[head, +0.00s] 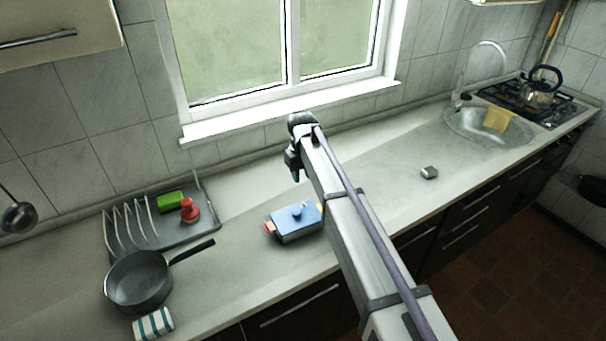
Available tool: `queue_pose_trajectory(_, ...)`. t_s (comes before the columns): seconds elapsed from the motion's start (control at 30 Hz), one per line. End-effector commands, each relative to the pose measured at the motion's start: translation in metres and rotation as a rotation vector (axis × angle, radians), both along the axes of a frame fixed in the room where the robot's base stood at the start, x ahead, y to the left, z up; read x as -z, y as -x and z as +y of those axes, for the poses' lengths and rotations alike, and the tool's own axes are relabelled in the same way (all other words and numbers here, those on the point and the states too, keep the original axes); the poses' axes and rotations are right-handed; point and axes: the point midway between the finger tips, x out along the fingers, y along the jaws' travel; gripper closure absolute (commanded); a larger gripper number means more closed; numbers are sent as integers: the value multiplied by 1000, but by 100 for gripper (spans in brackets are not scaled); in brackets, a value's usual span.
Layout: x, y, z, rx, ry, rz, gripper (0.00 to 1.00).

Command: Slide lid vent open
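A low rectangular pot (300,236) with a blue lid (285,221) stands on the counter at the centre of the head view. The lid has a round blue knob (297,211) in its middle. A red piece (268,227) sticks out at the pot's left end and a small yellowish piece (319,205) shows at its right end. I cannot make out the vent slider or its position. My gripper (295,174) hangs above the counter, higher in the picture than the pot and apart from it. Its fingers are too small and dark to tell their opening.
A grey dish rack (200,233) with a green sponge (171,201) and a red object (189,210) stands left. A dark pan (139,282) and striped cloth (153,324) are in front. A small grey block (429,173) lies right, before the sink (467,127).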

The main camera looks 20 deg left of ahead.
Motion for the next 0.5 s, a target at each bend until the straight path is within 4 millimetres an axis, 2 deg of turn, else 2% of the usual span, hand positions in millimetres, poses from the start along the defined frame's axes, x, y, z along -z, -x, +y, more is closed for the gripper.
queue_pose_trajectory(0.03,8,-6,2,-19,1,1,66)
queue_pose_trajectory(0.17,10,0,-2,-39,0,0,66)
queue_pose_trajectory(0.27,18,0,-2,-37,0,0,66)
queue_pose_trajectory(0.37,35,0,-3,-36,0,0,66)
queue_pose_trajectory(0.5,69,-1,-3,-35,0,0,66)
